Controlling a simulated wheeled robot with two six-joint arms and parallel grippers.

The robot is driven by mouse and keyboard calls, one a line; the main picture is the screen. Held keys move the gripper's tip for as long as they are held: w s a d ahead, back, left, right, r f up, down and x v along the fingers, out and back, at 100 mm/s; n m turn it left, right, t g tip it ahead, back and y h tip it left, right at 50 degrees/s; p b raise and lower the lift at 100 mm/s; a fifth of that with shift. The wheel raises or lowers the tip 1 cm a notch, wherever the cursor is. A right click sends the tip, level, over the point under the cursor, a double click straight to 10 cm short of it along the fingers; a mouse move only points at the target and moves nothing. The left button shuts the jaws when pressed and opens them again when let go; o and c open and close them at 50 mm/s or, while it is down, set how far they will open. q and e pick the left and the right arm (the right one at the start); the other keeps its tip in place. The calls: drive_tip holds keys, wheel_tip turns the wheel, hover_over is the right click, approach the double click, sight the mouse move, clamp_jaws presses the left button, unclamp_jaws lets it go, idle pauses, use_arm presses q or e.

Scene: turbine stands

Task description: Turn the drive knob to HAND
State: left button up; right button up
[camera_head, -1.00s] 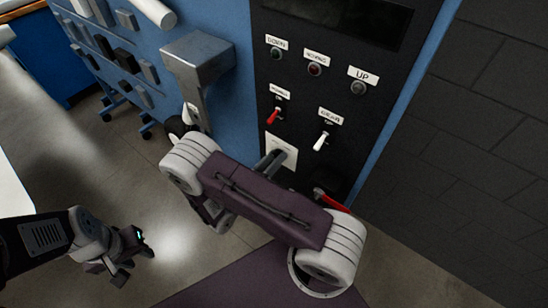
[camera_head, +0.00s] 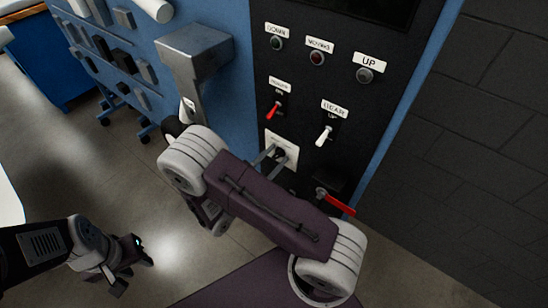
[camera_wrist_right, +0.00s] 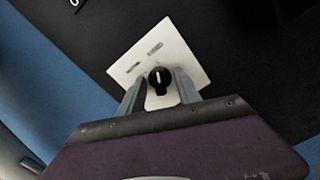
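The drive knob is a small black knob (camera_wrist_right: 159,80) with a white mark, on a white square plate (camera_wrist_right: 183,50) in the right wrist view. Its mark points roughly up in that picture, between two small labels too blurred to read for sure. In the head view the plate (camera_head: 291,143) sits low on the black panel. My right gripper (camera_wrist_right: 159,86) is open, with one grey finger on each side of the knob and a gap visible at both sides. It also shows in the head view (camera_head: 274,154). My left gripper (camera_head: 134,273) hangs empty at lower left, fingers seemingly apart.
Above the plate are a red switch lever (camera_head: 273,111) and a white lever (camera_head: 324,136). Several labelled buttons sit higher. A red handle (camera_head: 336,203) sticks out below right, close to my right arm. A grey metal bracket (camera_head: 196,55) stands out at left.

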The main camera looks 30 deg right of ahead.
sight(275, 158)
drive_tip(key=shift+o, duration=0.8)
drive_tip(key=shift+v, duration=2.55)
